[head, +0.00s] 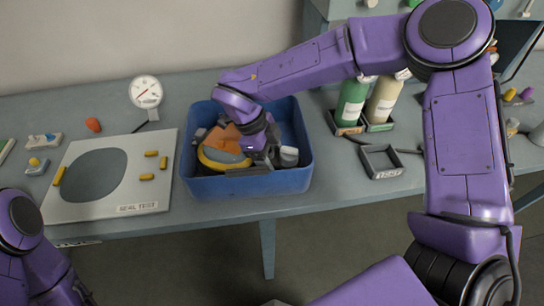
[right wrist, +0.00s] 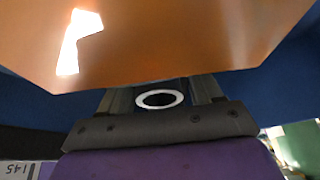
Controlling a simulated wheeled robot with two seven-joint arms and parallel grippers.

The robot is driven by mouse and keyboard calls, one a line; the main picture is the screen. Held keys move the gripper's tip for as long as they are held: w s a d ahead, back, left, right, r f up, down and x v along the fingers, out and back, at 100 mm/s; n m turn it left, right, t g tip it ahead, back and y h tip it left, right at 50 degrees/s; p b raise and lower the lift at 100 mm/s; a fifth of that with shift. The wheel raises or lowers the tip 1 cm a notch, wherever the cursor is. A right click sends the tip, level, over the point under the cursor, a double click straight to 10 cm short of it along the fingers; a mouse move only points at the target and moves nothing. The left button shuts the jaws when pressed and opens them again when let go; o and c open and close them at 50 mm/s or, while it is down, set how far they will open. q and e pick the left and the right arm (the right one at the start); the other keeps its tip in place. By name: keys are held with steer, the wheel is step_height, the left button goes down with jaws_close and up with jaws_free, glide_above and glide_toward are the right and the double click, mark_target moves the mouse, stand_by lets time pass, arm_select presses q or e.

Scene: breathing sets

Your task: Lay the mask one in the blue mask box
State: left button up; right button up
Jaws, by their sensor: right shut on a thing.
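The blue mask box (head: 246,185) stands open-topped on the bench in the head view. My right gripper (head: 262,158) reaches down inside it and is shut on the orange mask (head: 222,139), which has a yellow rim; its fingertips are largely hidden. In the right wrist view the mask's glossy orange face (right wrist: 170,45) fills the top, just beyond the fingers, and blue box walls show on both sides. I cannot tell whether the mask touches the box floor. Grey and white parts show around it in the box. Only my left arm shows at the lower left, not its gripper.
A pale test board (head: 150,190) with a grey oval lies left of the box, and a round gauge (head: 146,91) stands behind it. Green (head: 352,100) and beige (head: 384,98) bottles stand in holders on the right, near an empty square holder (head: 381,161).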

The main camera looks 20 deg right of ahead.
steer(key=shift+w, duration=0.1)
steer(key=o, duration=1.5)
steer(key=shift+o, duration=0.2)
steer(key=v, duration=1.2)
